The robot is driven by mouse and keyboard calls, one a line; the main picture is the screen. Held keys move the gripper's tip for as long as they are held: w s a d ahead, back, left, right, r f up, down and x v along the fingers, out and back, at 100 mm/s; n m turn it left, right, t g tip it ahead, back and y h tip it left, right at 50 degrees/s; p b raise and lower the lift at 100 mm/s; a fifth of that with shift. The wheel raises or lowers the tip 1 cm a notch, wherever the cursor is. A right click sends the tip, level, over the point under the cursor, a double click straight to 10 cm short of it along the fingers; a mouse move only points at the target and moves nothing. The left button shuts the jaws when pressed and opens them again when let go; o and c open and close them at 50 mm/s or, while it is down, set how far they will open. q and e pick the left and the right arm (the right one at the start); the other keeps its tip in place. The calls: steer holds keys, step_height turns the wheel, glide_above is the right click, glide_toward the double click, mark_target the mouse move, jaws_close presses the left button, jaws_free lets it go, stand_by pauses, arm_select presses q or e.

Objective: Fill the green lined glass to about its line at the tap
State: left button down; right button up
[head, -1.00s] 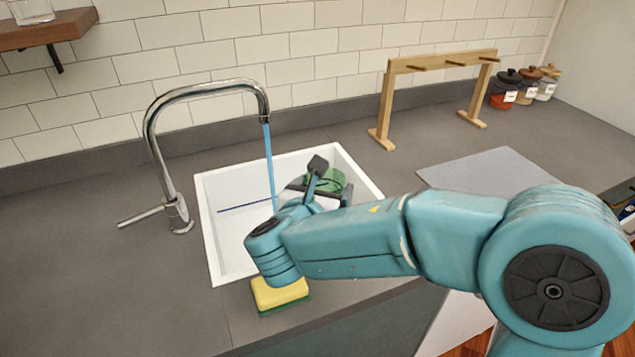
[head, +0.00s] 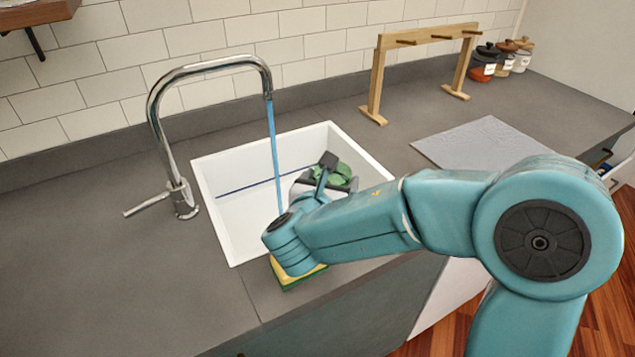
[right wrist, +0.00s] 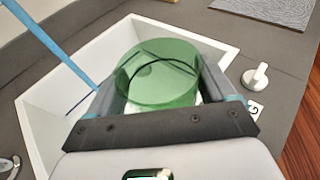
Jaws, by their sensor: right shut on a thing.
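The green glass (head: 333,173) is over the right part of the white sink, partly hidden by my right gripper (head: 328,177). In the right wrist view the see-through green glass (right wrist: 157,75) sits between the two fingers of my right gripper (right wrist: 162,88), which is shut on it. A dark curved line shows on the glass; I cannot tell its water level. The chrome tap (head: 160,110) is running. Its blue stream (head: 273,150) falls into the sink (head: 215,185) left of the glass, apart from it. My left gripper is not in view.
A yellow and green sponge (head: 290,275) lies at the sink's front edge, partly under my arm. A wooden peg rack (head: 375,85), a grey mat (head: 480,145) and several jars (head: 483,65) stand or lie to the right. The counter left of the tap is clear.

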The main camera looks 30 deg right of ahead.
steer(key=shift+w+d+f, duration=0.1)
steer(key=shift+w+d, duration=0.05)
steer(key=shift+w, duration=0.25)
steer(key=w+a+p, duration=0.2)
steer(key=w, duration=0.6)
steer(key=w+a+f+p, duration=0.1)
steer(key=w+a+p, duration=0.1)
steer(key=w, duration=0.5)
steer(key=shift+w+a+f, duration=0.2)
steer(key=shift+w+f, duration=0.1)
steer(key=shift+w, duration=0.05)
steer(key=s+d+b, duration=0.1)
steer(key=s+b, duration=0.2)
steer(key=s, duration=0.4)
steer(key=shift+d, duration=0.4)
stand_by(0.5)
steer(key=shift+s+d+b, duration=0.2)
steer(key=shift+s+b, duration=0.15)
steer(key=shift+s, duration=0.45)
steer(key=shift+s+d+b, duration=0.25)
steer(key=shift+s+b, duration=0.15)
steer(key=shift+s, duration=0.35)
steer(key=shift+s+d+b, duration=0.2)
steer(key=shift+s+b, duration=0.15)
steer(key=shift+s, duration=0.45)
